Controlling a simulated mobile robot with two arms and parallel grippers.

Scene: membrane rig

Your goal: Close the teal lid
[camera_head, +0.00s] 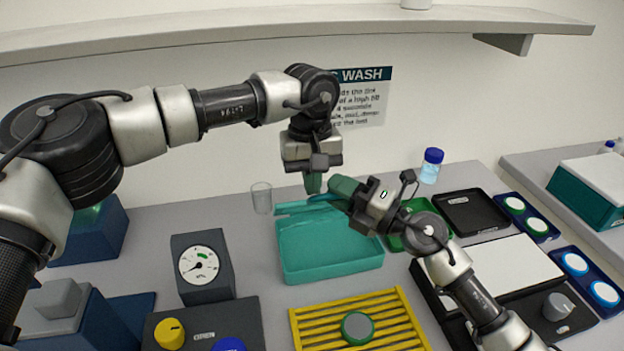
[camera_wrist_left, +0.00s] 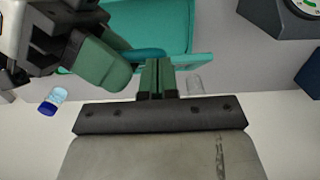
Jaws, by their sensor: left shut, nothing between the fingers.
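The teal box (camera_head: 330,270) stands mid-bench with its inside showing. Its teal lid (camera_head: 295,208) is open, seen as a thin strip along the box's back edge; the lid also shows in the left wrist view (camera_wrist_left: 195,66). My left gripper (camera_head: 313,184) points down at the lid, shut and empty; its green fingers (camera_wrist_left: 158,76) are together in the left wrist view. I cannot tell whether they touch the lid. My right gripper (camera_head: 340,190) reaches in from the right, its green fingers over the lid's right part and hiding it. Its jaw gap does not show clearly.
A clear glass (camera_head: 261,198) stands left of the lid. A blue-capped bottle (camera_head: 431,168) and a green tray (camera_head: 402,238) are to the right. A yellow rack (camera_head: 302,325) lies in front of the box, a gauge (camera_head: 203,275) to its left. A shelf (camera_head: 200,32) spans above.

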